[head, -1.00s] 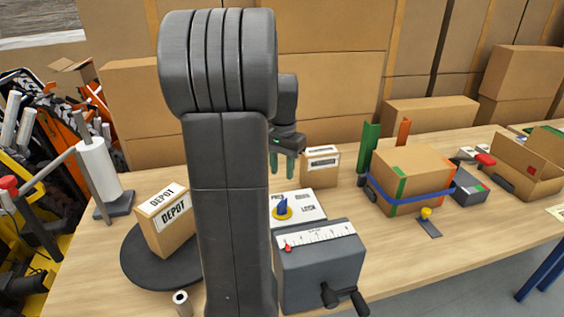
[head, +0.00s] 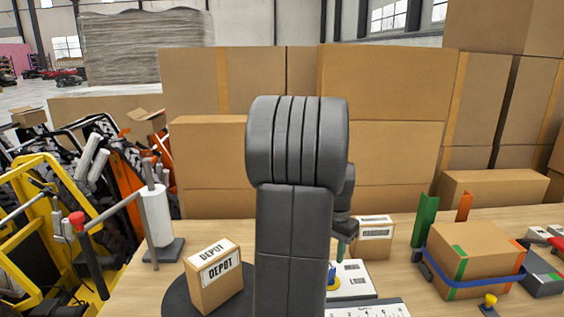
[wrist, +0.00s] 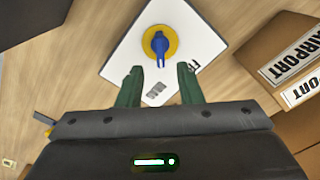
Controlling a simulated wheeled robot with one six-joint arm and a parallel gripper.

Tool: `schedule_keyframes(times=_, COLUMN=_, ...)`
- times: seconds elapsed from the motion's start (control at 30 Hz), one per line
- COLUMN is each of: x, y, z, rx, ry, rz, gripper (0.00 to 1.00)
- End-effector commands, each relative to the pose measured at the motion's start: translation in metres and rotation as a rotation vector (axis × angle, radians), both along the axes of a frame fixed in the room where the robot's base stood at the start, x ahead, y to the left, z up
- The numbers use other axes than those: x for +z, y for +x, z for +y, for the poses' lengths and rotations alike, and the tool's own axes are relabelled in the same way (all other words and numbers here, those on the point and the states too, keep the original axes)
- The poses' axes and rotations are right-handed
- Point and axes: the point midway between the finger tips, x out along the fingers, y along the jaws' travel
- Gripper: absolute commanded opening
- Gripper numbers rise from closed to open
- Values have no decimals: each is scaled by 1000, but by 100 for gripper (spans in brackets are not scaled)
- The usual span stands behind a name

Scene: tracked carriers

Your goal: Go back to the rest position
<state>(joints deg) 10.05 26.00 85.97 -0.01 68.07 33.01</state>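My gripper (wrist: 159,88) shows in the wrist view with its two green fingers apart and nothing between them. Ahead of the fingertips is a white plate (wrist: 122,45) with a blue knob on a yellow disc (wrist: 160,42). In the head view my arm stands upright in the middle and hides most of the gripper (head: 341,248). The white plate (head: 358,270) shows partly beside my arm, below the gripper.
A DEPOT box (head: 215,277) stands on a dark round plate (head: 176,296) left of my arm. A strapped carton (head: 470,255) is at the right. An AIRPORT box (wrist: 281,57) lies right of the gripper. Stacked cartons (head: 385,95) line the back.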

Motion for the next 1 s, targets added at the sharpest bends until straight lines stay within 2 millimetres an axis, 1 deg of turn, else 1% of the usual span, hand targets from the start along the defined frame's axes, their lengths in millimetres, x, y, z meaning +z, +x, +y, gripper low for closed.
schedule_keyframes(times=0.03, x=-11, y=-1, z=0, rx=0, ry=1, rz=5, gripper=33)
schedule_keyframes(times=0.2, x=-46, y=-1, z=0, rx=0, ry=1, rz=5, gripper=33)
schedule_keyframes(times=0.4, x=-80, y=-1, z=0, rx=1, ry=1, rz=4, gripper=33)
schedule_keyframes(times=0.6, x=-76, y=0, z=0, rx=88, ry=0, rz=-1, gripper=33)
schedule_keyframes(times=1.0, x=-75, y=0, z=0, rx=109, ry=-1, rz=-1, gripper=33)
